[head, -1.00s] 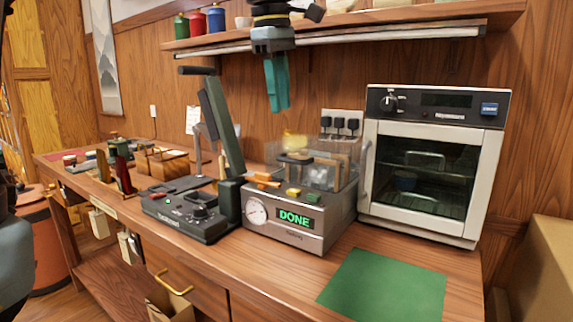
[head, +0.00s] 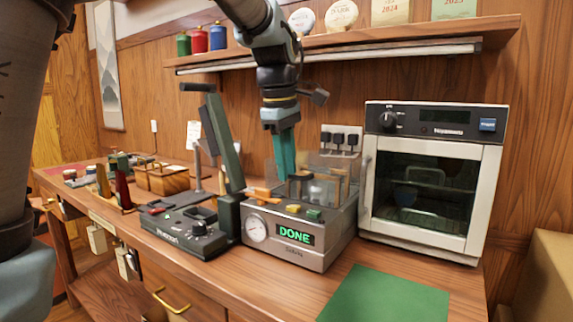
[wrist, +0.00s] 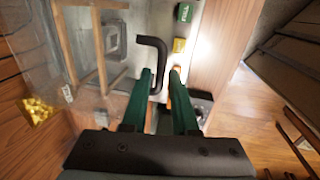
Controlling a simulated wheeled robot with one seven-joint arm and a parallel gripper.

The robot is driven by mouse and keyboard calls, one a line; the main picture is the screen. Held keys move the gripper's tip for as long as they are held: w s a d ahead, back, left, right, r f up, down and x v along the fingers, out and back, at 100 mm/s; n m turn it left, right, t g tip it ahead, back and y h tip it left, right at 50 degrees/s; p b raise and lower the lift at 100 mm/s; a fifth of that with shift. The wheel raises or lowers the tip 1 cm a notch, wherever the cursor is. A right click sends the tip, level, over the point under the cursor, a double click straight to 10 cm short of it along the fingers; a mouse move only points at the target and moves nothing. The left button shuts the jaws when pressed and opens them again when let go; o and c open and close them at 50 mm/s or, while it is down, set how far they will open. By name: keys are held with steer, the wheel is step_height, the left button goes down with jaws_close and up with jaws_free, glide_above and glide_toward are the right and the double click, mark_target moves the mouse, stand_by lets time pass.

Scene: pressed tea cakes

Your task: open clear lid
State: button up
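The clear lid (head: 328,170) sits on the metal machine (head: 318,252), whose display reads DONE. In the wrist view, the see-through lid (wrist: 45,50) fills the left, with a dark bent handle (wrist: 158,50) beside it. My gripper (head: 285,172) points down at the lid's left side in the head view. In the wrist view my gripper (wrist: 163,70) has two green fingers spread apart. The handle's end lies close to the left finger; I cannot tell whether they touch. Wooden frame pieces (wrist: 100,45) show through the lid.
A black lever press (head: 185,235) stands close on the left, its arm upright. A white oven (head: 430,185) stands on the right, and a shelf (head: 345,42) hangs above. A green mat (head: 385,295) lies clear in front. Yellow and green buttons (wrist: 180,45) sit near the handle.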

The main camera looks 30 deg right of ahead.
steer(key=shift+c, duration=0.4)
jaws_close()
stand_by(0.9)
